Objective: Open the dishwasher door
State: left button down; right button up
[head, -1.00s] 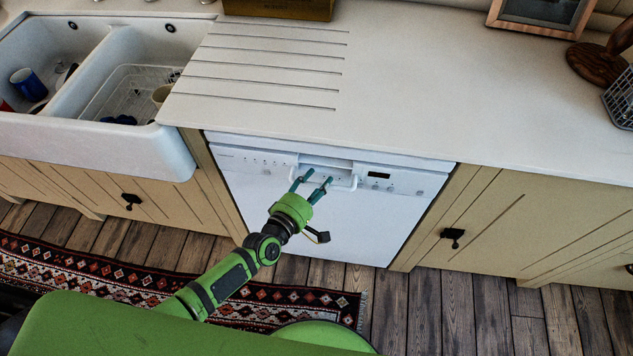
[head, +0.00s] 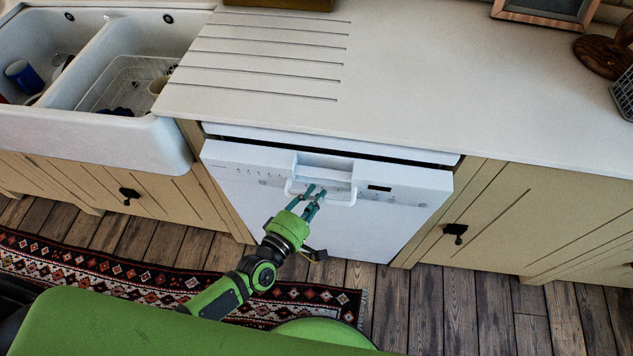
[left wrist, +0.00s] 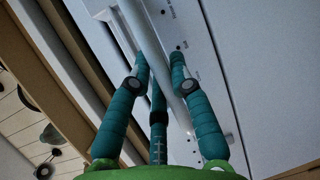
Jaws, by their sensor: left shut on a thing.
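The white dishwasher door (head: 330,222) stands slightly ajar under the counter. Its top edge is tilted out, and a dark gap shows between it and the white frame above. A white bar handle (head: 346,201) runs across the front below the recess, under the control panel. In the left wrist view the teal fingers (left wrist: 160,70) lie on both sides of the handle bar (left wrist: 150,50). My right gripper is not in view.
A white double sink (head: 110,75) is at the left, with a blue mug (head: 22,74) in it. Beige cabinets with dark knobs (head: 455,230) flank the dishwasher. A patterned rug (head: 110,271) lies on the wooden floor. The counter (head: 430,75) above is mostly clear.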

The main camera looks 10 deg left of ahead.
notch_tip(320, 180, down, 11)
jog(key=b, duration=1)
pick_arm(q)
jog(key=s+f+t+b, duration=0.1)
jog(key=s+f+b, duration=0.3)
jog(key=s, duration=0.6)
jog(key=s+f+m+t+h+b, duration=0.1)
jog(key=s+f+b, duration=0.3)
jog(key=s, duration=0.7)
jog(key=s+f+m+t+b, duration=0.1)
jog(key=s+f+t+b, duration=0.1)
jog(key=s+f+b, duration=0.2)
jog(key=s+f, duration=0.3)
jog(key=s, duration=0.3)
jog(key=shift+s+f+h, duration=0.3)
jog(key=shift+s+f, duration=0.05)
jog(key=shift+f, duration=0.05)
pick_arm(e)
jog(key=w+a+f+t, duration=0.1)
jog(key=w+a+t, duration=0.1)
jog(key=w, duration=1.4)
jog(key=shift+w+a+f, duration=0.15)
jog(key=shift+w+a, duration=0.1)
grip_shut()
